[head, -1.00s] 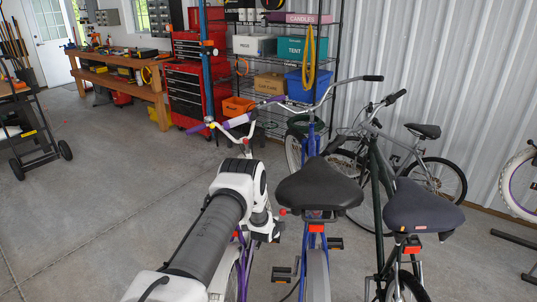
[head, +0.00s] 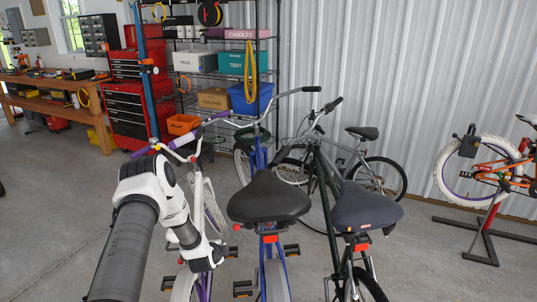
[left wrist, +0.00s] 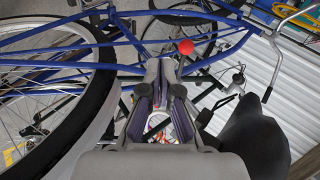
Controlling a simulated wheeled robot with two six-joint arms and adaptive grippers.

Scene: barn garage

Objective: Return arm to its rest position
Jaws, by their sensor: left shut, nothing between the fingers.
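My left arm (head: 150,215) comes in from the lower left of the head view, grey tube and white joints, bent downward at its far end. Its lower white and dark end part (head: 207,257) hangs left of the black bike saddle (head: 268,197), by the purple bike. My left gripper's fingers cannot be made out in the head view. In the left wrist view, the left gripper (left wrist: 166,68) points toward the blue bike frame (left wrist: 125,38), fingers together and nothing held. A dark saddle (left wrist: 255,135) is right of it. My right gripper is in neither view.
A dark grey saddle (head: 365,207) stands to the right. A red ball-like part (left wrist: 186,47) is close beside the fingertips in the wrist view. An orange bike (head: 497,172) on a stand is far right. Shelves (head: 232,72) and a red tool chest (head: 128,105) stand behind. Floor is clear at left.

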